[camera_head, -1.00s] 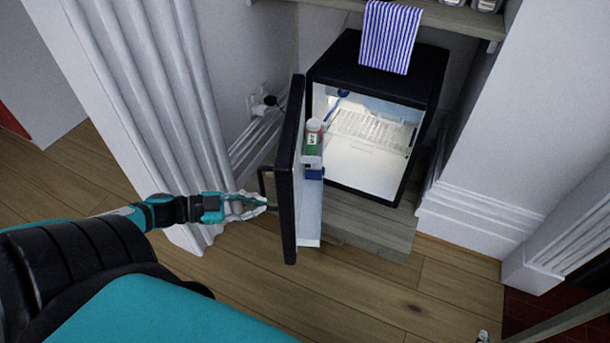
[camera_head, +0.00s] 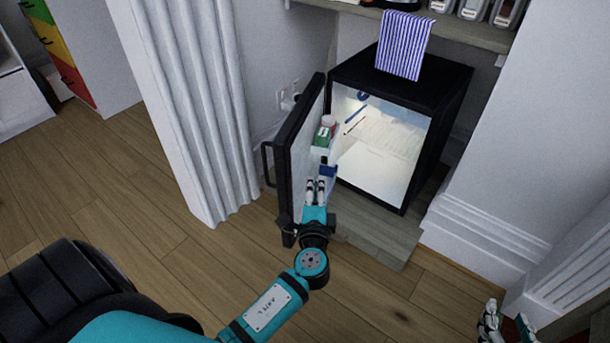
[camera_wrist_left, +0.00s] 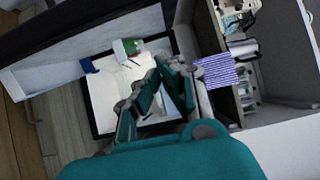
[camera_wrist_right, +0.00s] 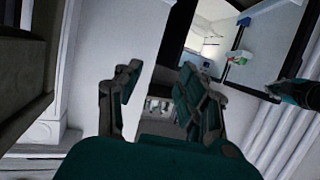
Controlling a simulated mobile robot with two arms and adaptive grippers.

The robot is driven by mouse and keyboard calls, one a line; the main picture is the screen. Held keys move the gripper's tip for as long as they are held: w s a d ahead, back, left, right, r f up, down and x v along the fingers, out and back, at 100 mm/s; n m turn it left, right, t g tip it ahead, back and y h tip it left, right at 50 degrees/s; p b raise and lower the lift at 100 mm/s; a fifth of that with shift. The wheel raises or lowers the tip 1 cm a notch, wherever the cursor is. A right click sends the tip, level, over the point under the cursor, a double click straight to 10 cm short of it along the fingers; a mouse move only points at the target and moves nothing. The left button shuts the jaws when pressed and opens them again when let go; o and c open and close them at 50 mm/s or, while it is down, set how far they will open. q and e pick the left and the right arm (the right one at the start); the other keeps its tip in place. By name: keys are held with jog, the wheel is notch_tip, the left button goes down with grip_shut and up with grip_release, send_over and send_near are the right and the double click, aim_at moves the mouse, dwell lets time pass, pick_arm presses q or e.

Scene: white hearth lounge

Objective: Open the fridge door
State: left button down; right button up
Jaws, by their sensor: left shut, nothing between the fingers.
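The small black fridge (camera_head: 447,120) stands in a wall alcove with its lit white inside showing. Its door (camera_head: 297,150) hangs open on the left, with a dark handle (camera_head: 267,165) on the outer face. My left gripper (camera_head: 316,184) is shut and empty at the inner side of the door, below the door-shelf items; I cannot tell if it touches the door. In the left wrist view its fingers (camera_wrist_left: 147,88) are in front of the fridge opening. My right gripper (camera_head: 507,318) is low at the right, away from the fridge; its fingers (camera_wrist_right: 158,85) are apart with nothing between.
A green-and-white carton (camera_head: 323,135) sits on the door's inner shelf. A striped cloth (camera_head: 404,45) hangs over the fridge top from a shelf (camera_head: 460,30). A white fluted column (camera_head: 200,110) stands left of the door. The wooden floor before the fridge is clear.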

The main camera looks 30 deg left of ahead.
aim_at(278, 160)
pick_arm(q)
jog(key=w+a, duration=0.7)
jog(key=a, duration=0.1)
jog(key=shift+a+b, duration=0.35)
pick_arm(e)
jog(key=shift+w+a+r+t+y, duration=0.25)
jog(key=shift+r+t, duration=0.25)
jog(key=shift+r, duration=0.25)
jog(key=shift+w+a+r+t+y, duration=0.15)
jog(key=shift+w+r+t, duration=0.2)
jog(key=shift+r+t, duration=0.25)
pick_arm(q)
jog(key=shift+f, duration=0.1)
pick_arm(e)
jog(key=shift+r, duration=0.1)
